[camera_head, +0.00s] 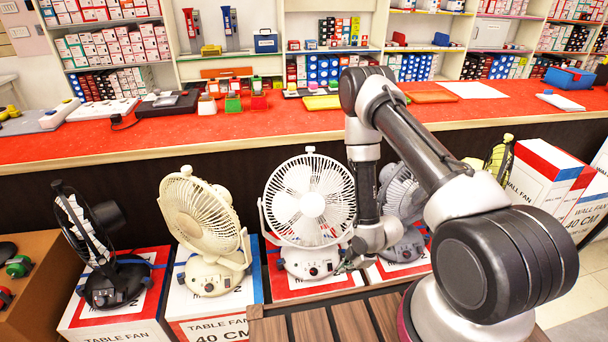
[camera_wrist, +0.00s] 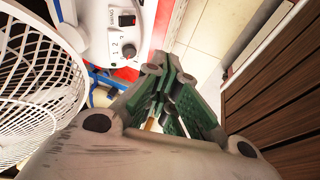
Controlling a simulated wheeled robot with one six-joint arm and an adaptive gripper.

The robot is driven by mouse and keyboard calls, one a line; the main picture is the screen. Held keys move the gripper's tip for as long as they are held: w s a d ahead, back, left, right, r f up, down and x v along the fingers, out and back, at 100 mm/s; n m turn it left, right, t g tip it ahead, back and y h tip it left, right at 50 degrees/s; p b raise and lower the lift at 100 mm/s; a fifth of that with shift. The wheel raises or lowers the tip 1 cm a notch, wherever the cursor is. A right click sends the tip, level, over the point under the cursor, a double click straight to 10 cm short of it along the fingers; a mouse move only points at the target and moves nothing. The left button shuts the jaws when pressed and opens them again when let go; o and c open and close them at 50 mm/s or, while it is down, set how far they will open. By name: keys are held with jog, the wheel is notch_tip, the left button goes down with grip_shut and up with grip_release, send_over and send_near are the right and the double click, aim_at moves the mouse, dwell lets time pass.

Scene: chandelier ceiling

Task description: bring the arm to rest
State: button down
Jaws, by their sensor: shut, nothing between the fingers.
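My arm reaches from the lower right and bends down over the fans. My gripper (camera_head: 346,264) hangs low by the base of the white fan (camera_head: 311,200), in front of the counter. It is small and partly hidden in the head view. In the wrist view my gripper (camera_wrist: 168,82) shows its green-padded fingers shut, with nothing held. A fan's control base (camera_wrist: 122,42) with a knob and a black switch is just beyond the fingers there. I cannot tell whether the fingers touch it.
A cream fan (camera_head: 205,228), a black fan (camera_head: 100,252) and a grey fan (camera_head: 398,205) stand on boxes near the gripper. A brown slatted surface (camera_head: 312,326) lies in front. The red counter (camera_head: 70,143) runs behind. Pale floor (camera_head: 575,298) shows at the right.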

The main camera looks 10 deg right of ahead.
jog(key=s+d+r+m+g+h, duration=0.3)
jog(key=s+d+m+g, duration=0.3)
jog(key=s, duration=0.5)
jog(key=d+r+m+h, duration=0.15)
jog(key=r+m, duration=0.25)
jog(key=r, duration=1)
jog(key=d+r+m, duration=0.3)
jog(key=r+m, duration=0.2)
jog(key=r, duration=1)
jog(key=s+r+m+t, duration=0.1)
jog(key=s+r+t, duration=0.2)
jog(key=r, duration=1)
jog(key=s+a+r+m+t+y, duration=0.1)
jog(key=s+r+t, duration=0.3)
jog(key=r, duration=0.9)
jog(key=shift+r+m+t, duration=0.25)
jog(key=shift+m+t, duration=0.05)
jog(key=shift+m, duration=0.1)
